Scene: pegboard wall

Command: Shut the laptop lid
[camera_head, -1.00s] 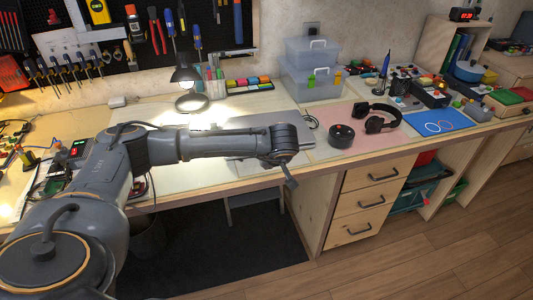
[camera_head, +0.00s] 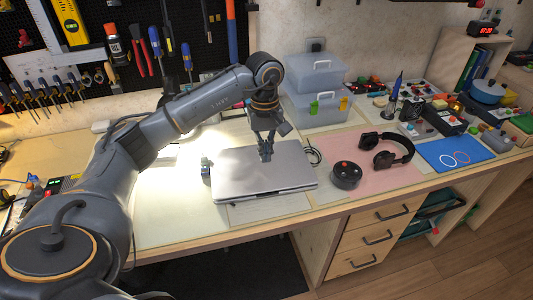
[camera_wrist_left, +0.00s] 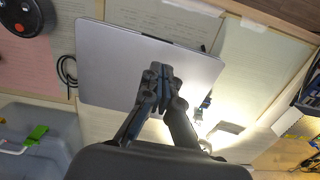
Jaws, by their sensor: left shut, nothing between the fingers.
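The laptop (camera_head: 240,178) lies on the workbench with its silver lid down flat, and it looks closed. It also fills the upper middle of the left wrist view (camera_wrist_left: 110,62). My left gripper (camera_head: 267,158) points down over the back part of the lid, its fingers together and empty. In the left wrist view its fingertips (camera_wrist_left: 158,72) show against the lid; I cannot tell whether they touch it. My right gripper is not in view.
A black round device (camera_head: 346,175) and headphones (camera_head: 388,151) lie on a pink mat right of the laptop. Clear storage boxes (camera_head: 316,88) stand behind. A small bottle (camera_head: 205,168) stands at the laptop's left. The bench front is mostly clear.

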